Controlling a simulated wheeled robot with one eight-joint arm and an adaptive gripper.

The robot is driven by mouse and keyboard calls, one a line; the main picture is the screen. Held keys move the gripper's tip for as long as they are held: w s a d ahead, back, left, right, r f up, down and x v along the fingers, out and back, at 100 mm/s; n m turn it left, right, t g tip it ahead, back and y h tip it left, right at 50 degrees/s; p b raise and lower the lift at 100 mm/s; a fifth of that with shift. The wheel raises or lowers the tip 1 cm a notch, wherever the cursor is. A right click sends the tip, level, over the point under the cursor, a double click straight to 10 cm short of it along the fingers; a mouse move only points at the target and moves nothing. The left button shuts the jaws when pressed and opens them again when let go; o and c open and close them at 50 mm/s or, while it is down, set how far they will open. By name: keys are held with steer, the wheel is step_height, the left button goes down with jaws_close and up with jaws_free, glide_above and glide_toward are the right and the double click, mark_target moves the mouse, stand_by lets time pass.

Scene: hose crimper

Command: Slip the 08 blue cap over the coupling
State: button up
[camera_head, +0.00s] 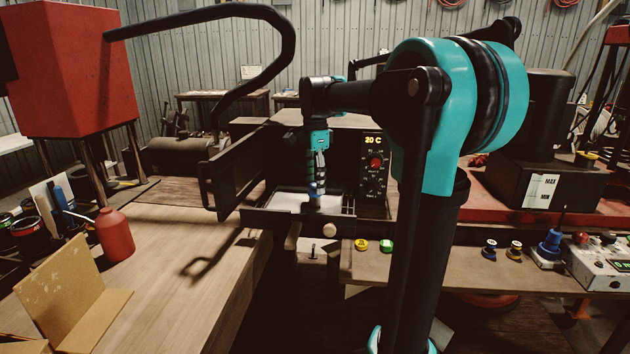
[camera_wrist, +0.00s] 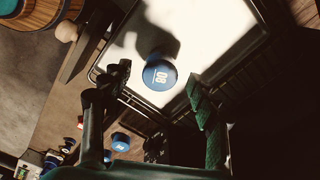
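The blue cap marked 08 (camera_wrist: 162,74) shows its round top over a white surface in the wrist view. In the wrist view my gripper (camera_wrist: 159,76) is open, one finger on each side of the cap, with a visible gap at both sides. The fingertips do not touch the cap in that view. I cannot make out the coupling; whatever is under the cap is hidden.
The dark box (camera_head: 374,205) has its door (camera_head: 237,175) swung open at the left, near my gripper, and a 20 C display. A white-floored tray (camera_wrist: 215,25) has a dark wire rim. Yellow (camera_head: 361,245) and green (camera_head: 387,246) caps sit on the front shelf.

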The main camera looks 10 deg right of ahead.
step_height(320, 180, up, 12)
stand_by(0.7)
